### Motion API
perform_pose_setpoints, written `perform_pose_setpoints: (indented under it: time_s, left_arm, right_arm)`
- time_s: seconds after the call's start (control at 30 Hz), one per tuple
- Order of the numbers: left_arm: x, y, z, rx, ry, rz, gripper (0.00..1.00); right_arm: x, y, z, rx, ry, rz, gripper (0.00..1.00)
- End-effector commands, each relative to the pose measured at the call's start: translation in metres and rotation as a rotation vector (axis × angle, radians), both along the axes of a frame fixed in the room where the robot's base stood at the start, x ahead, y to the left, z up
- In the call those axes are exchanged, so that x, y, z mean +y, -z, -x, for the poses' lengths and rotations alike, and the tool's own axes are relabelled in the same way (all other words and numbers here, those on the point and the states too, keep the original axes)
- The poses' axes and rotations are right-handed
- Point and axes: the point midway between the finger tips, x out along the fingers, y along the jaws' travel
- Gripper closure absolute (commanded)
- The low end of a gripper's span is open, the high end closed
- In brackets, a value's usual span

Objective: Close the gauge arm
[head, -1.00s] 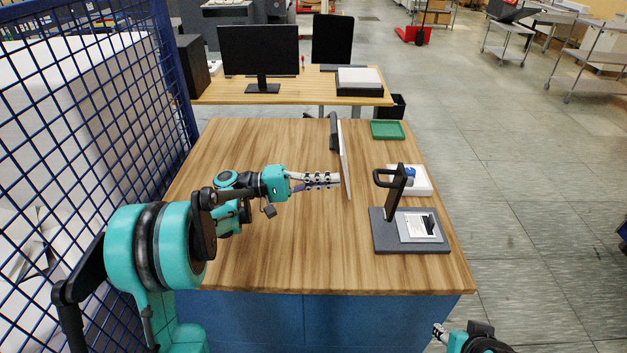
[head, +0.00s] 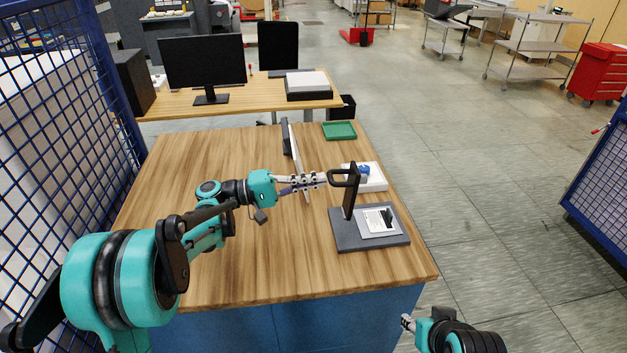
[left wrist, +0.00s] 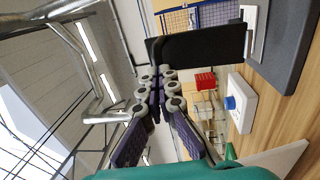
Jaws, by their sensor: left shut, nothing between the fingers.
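The gauge stands on the wooden table's right side. Its flat dark grey base (head: 350,238) carries a paper with print (head: 380,221). Its black gauge arm (head: 349,203) stands up from the base, with a looped handle at its top pointing left. My left gripper (head: 325,179) is shut and empty, its fingertips right beside the handle; I cannot tell whether they touch. In the left wrist view the black arm (left wrist: 200,44) lies just beyond the shut fingers (left wrist: 158,92), with the base (left wrist: 285,45) at the right. My right gripper (head: 407,323) is low at the right, away from the gauge.
A thin upright panel (head: 297,160) stands behind my left fingers. Blue mesh fencing (head: 90,150) borders the left. The table's front middle is clear.

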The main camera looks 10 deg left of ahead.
Motion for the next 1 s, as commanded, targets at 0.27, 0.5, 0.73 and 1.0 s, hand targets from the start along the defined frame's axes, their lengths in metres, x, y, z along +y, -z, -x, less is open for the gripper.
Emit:
perform_pose_setpoints:
  time_s: [0.27, 0.5, 0.73, 1.0]
  left_arm:
    - [-0.007, -0.006, -0.001, 0.013, 0.001, -0.049, 1.00]
    - [-0.013, -0.011, -0.003, 0.027, 0.000, -0.101, 1.00]
    - [-0.031, -0.023, -0.007, 0.062, 0.002, -0.231, 1.00]
    - [-0.067, -0.031, -0.016, 0.125, 0.005, -0.476, 1.00]
  right_arm:
    - [0.000, -0.010, 0.000, 0.000, 0.000, 0.000, 0.60]
    - [0.000, -0.020, 0.000, 0.000, 0.000, 0.000, 0.60]
    - [0.000, -0.045, 0.000, 0.000, 0.000, 0.000, 0.60]
    - [0.000, -0.081, 0.000, 0.000, 0.000, 0.000, 0.60]
